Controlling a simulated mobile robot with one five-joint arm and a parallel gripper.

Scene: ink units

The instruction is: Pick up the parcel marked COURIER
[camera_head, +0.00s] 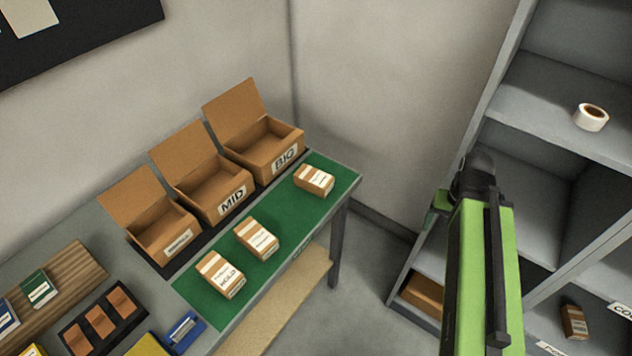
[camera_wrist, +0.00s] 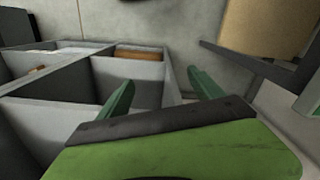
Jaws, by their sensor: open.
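Three small tan parcels with white labels lie apart on the green mat (camera_head: 207,293). The near parcel (camera_head: 220,275) seems to read HOLD. The labels on the middle parcel (camera_head: 257,238) and the far parcel (camera_head: 314,180) are too small to read, so I cannot tell which is marked COURIER. Another small brown parcel (camera_head: 574,322) stands in the shelf at lower right, its label unreadable. My gripper (camera_wrist: 160,92) is open and empty, its green fingers spread above the shelf compartments, away from the table. In the head view my green arm hides part of the shelf.
Open cartons marked MID (camera_head: 233,205) and BIG (camera_head: 285,157), plus a smaller carton (camera_head: 178,243), stand behind the mat. A grey shelf unit (camera_head: 540,90) on the right holds a tape roll (camera_head: 591,117). A black tray (camera_head: 125,325) sits at the table's near left.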

